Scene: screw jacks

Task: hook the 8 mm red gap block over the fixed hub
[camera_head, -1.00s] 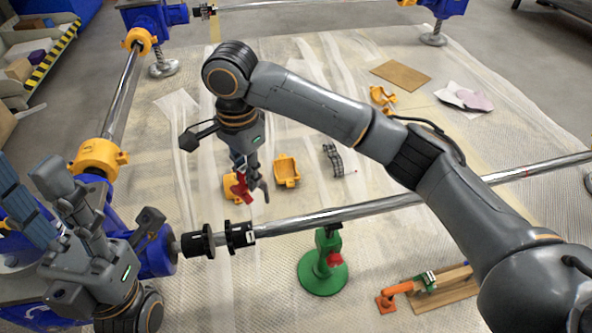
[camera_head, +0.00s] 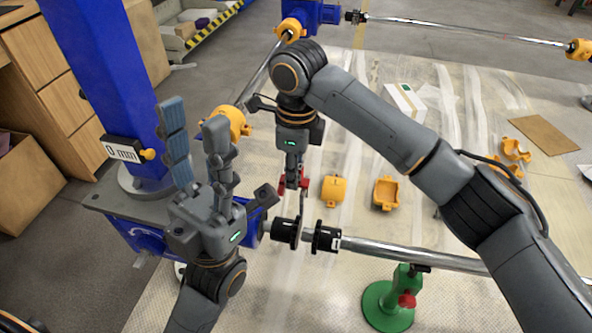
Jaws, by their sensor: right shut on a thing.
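The red gap block (camera_head: 304,183) is in my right gripper (camera_head: 294,178), which points down and is shut on it. The gripper partly hides the block. The block hangs just above and behind the black fixed hub (camera_head: 279,230), apart from it as far as I can tell. The fixed hub sits at the blue gearbox side. A second black hub (camera_head: 324,239) is on the steel shaft, with a narrow gap between the two. My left gripper (camera_head: 190,112) is at the left, fingers up and apart, empty, away from the block.
The steel shaft (camera_head: 430,255) runs right from the hubs. A green stand (camera_head: 388,305) is below it. Orange covers (camera_head: 386,193) lie on the floor sheet behind. A blue column (camera_head: 105,80) with a "0 mm" display (camera_head: 122,150) stands at the left.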

